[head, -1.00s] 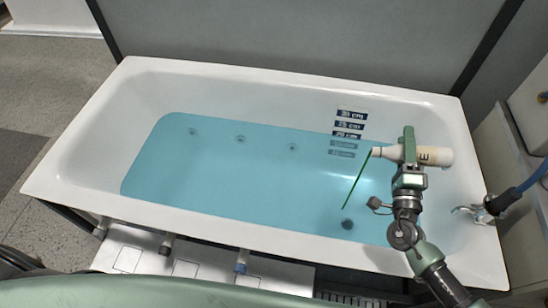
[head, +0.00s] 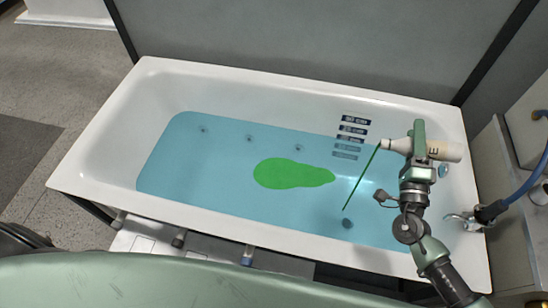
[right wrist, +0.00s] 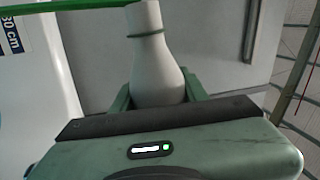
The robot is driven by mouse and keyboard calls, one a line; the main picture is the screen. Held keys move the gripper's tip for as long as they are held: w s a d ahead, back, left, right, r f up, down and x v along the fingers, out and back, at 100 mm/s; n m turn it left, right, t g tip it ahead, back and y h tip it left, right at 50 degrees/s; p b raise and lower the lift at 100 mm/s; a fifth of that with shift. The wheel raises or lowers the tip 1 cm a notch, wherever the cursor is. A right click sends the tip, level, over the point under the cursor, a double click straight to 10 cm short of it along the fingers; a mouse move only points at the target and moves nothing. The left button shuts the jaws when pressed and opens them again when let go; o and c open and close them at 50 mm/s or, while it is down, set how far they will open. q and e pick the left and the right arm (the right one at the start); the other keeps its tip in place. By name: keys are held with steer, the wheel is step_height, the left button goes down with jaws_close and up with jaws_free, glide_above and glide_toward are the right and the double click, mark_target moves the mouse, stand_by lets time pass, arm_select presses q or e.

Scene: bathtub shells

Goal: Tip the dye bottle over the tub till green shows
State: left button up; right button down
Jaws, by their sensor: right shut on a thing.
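The white dye bottle (head: 444,151) lies tipped on its side above the right end of the tub (head: 95,135), its neck pointing left. My right gripper (head: 418,146) is shut around it; the bottle also shows between the fingers in the right wrist view (right wrist: 155,70). A thin green stream (head: 362,178) runs from the nozzle down to the blue water (head: 200,165). A bright green patch (head: 290,174) lies on the water near the middle of the tub. My left gripper is not in view.
Dark depth labels (head: 354,121) mark the tub's far inner wall. A tap (head: 470,218) with a blue hose (head: 530,178) stands at the right rim. A grey wall panel (head: 300,45) rises behind the tub.

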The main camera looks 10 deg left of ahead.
steer(key=shift+m, duration=0.3)
step_height(320, 180, up, 2)
steer(key=m+h, duration=0.2)
steer(key=m, duration=0.3)
steer(key=m+h, duration=0.2)
steer(key=m, duration=0.2)
steer(key=shift+m+g, duration=0.3)
steer(key=shift+m, duration=0.1)
step_height(320, 180, up, 2)
steer(key=m+g+p, duration=0.1)
steer(key=m, duration=0.3)
steer(key=m+g+h+p, duration=0.1)
steer(key=m+p, duration=0.1)
steer(key=m, duration=0.3)
steer(key=shift+h, duration=0.3)
